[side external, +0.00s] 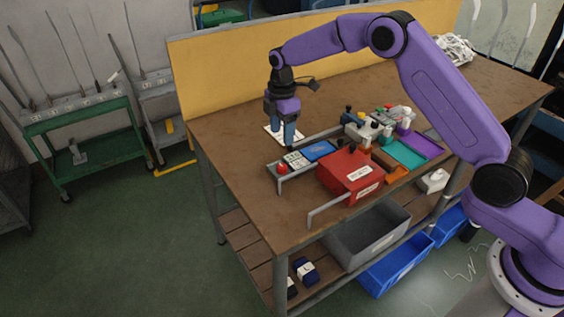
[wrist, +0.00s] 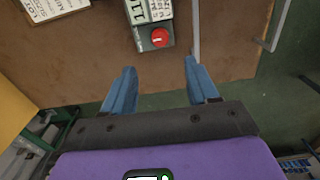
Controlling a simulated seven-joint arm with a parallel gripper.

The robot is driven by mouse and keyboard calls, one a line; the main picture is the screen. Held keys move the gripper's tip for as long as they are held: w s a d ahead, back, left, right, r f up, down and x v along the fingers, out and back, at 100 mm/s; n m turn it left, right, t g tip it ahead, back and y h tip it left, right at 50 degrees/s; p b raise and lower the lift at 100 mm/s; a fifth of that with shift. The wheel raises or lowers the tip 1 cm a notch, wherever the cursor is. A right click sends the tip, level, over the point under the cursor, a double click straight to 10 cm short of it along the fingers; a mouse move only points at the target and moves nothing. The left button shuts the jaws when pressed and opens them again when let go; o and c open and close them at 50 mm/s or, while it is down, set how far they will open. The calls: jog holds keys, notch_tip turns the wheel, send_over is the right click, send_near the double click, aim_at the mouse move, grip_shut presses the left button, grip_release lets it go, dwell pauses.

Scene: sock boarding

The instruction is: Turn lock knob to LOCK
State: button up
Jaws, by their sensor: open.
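A red round knob (side external: 282,168) sits on a small grey box at the near left end of the fixture row on the bench. In the wrist view the knob (wrist: 160,37) shows a small pale mark on top; I cannot read which setting it points to. A white printed label (wrist: 150,9) lies just beyond it on the same unit. My gripper (wrist: 160,66) is open and empty, its two blue fingers apart, with the knob ahead of the gap between them. In the side view my gripper (side external: 287,142) hangs fingers down above the bench, behind the knob.
A white printed sheet (side external: 270,132) lies by my gripper. A metal rail (wrist: 196,30) runs close to the right of the knob. A red box (side external: 350,172), a blue pad (side external: 319,150) and a teal tray (side external: 405,154) stand further right. The bench's left end is clear.

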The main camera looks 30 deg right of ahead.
aim_at(282, 166)
notch_tip(282, 166, down, 12)
jog(key=shift+r, duration=0.1)
dwell(0.5)
jog(key=c, duration=1)
